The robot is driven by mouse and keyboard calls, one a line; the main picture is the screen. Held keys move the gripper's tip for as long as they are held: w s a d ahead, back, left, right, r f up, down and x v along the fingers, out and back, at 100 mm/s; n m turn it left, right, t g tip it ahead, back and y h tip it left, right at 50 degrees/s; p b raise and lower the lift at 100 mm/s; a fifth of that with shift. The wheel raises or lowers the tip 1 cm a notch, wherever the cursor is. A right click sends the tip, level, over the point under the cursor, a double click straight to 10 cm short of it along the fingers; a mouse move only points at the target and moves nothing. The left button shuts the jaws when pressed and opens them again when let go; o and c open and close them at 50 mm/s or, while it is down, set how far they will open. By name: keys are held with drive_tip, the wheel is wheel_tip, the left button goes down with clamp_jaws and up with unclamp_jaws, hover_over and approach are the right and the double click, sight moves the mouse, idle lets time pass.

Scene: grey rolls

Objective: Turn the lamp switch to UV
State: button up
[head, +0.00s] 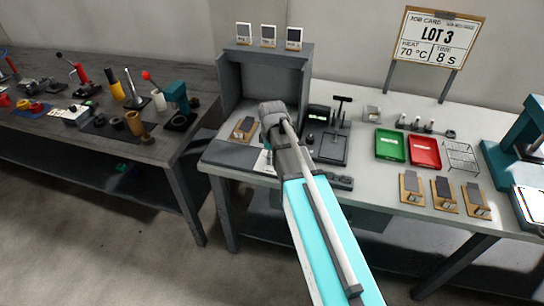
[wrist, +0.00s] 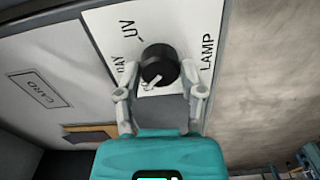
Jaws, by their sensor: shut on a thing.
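The lamp switch is a round black knob (wrist: 158,64) on a white plate (wrist: 103,24) marked LAMP, UV and DAY in the wrist view. A white pointer mark shows at the knob's lower left, on the side away from UV, by a third label that is partly hidden. My gripper (wrist: 163,76) is shut on the knob, with one grey finger on each side of it. In the head view my gripper (head: 272,112) is at the front of the grey booth (head: 232,82); the arm hides the switch there.
In the head view, a green tray (head: 390,145) and a red tray (head: 425,152) stand on the right bench. Several sample boards lie at its front edge. A LOT 3 job card (head: 435,40) stands behind.

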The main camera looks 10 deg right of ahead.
drive_tip(key=m, duration=0.5)
drive_tip(key=shift+m, duration=0.3)
drive_tip(key=m, duration=1)
drive_tip(key=shift+m, duration=0.4)
drive_tip(key=m, duration=0.4)
drive_tip(key=shift+s+m, duration=0.1)
drive_tip(key=shift+m, duration=0.3)
drive_tip(key=o, duration=1.2)
drive_tip(key=shift+c, duration=0.2)
drive_tip(key=shift+n, duration=0.4)
